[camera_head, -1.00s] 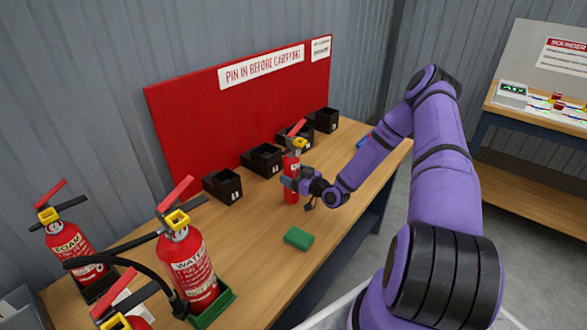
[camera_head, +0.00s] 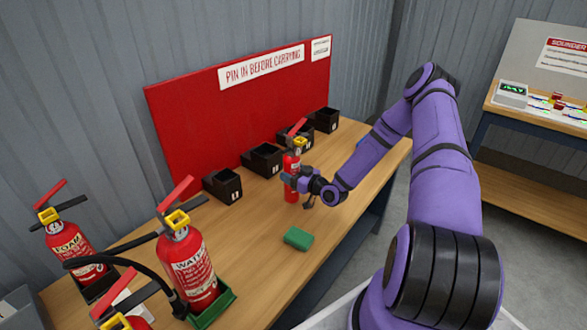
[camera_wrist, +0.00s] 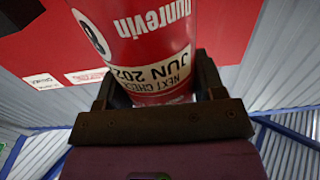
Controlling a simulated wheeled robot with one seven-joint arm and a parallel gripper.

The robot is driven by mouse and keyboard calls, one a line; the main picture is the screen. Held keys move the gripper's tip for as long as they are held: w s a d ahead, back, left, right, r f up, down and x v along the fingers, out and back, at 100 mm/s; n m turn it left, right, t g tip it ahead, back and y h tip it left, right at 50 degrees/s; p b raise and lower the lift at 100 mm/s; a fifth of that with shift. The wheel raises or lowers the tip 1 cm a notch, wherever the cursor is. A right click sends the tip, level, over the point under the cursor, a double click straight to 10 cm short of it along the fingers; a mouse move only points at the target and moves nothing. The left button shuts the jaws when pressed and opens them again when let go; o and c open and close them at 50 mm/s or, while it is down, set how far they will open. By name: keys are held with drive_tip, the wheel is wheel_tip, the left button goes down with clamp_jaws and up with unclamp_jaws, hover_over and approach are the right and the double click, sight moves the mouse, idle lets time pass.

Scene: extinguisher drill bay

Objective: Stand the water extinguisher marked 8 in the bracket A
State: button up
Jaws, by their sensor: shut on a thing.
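My gripper (camera_head: 292,180) is shut around the body of a small red extinguisher (camera_head: 291,193), which is upright over the middle of the bench. I cannot tell whether its base touches the wood. In the wrist view the extinguisher's body (camera_wrist: 160,55) sits between the jaws, its label upside down with "NEXT CHECK JUN 202" readable.
A large water extinguisher (camera_head: 190,265) stands in a green tray (camera_head: 222,300) at front left, its hose reaching left. A foam extinguisher (camera_head: 66,240) is behind it. A green block (camera_head: 298,238) lies on the bench (camera_head: 255,250) near the front edge. The red board (camera_head: 200,130) stands behind.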

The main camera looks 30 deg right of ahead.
sight(298, 162)
drive_tip(key=shift+r, duration=3.1)
